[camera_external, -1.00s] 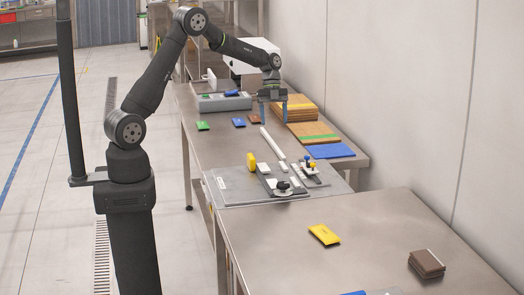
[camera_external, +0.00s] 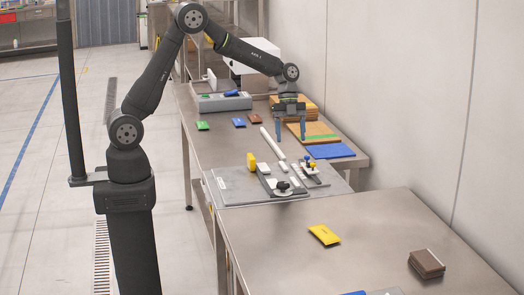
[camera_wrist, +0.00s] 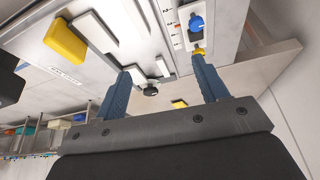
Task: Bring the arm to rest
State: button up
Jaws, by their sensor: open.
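My gripper (camera_external: 291,128) is open and empty, held in the air above the far table with its fingers pointing down. In the wrist view my gripper (camera_wrist: 162,80) shows two blue fingers spread wide with nothing between them. Below and nearer the camera is a grey plate (camera_external: 233,188) with a fixture (camera_external: 284,186). The fixture's black knob also shows in the wrist view (camera_wrist: 150,90). A yellow block (camera_external: 251,161) stands on the plate; it also appears in the wrist view (camera_wrist: 65,41).
A white tube (camera_external: 271,142) lies on the far table. Brown boards (camera_external: 318,130) and a blue sheet (camera_external: 330,151) lie by the wall. The near table's middle is mostly clear.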

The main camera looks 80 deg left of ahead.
jog(key=shift+s+d, duration=0.2)
jog(key=shift+d, duration=0.75)
jog(key=shift+s+d, duration=0.15)
jog(key=shift+d, duration=0.75)
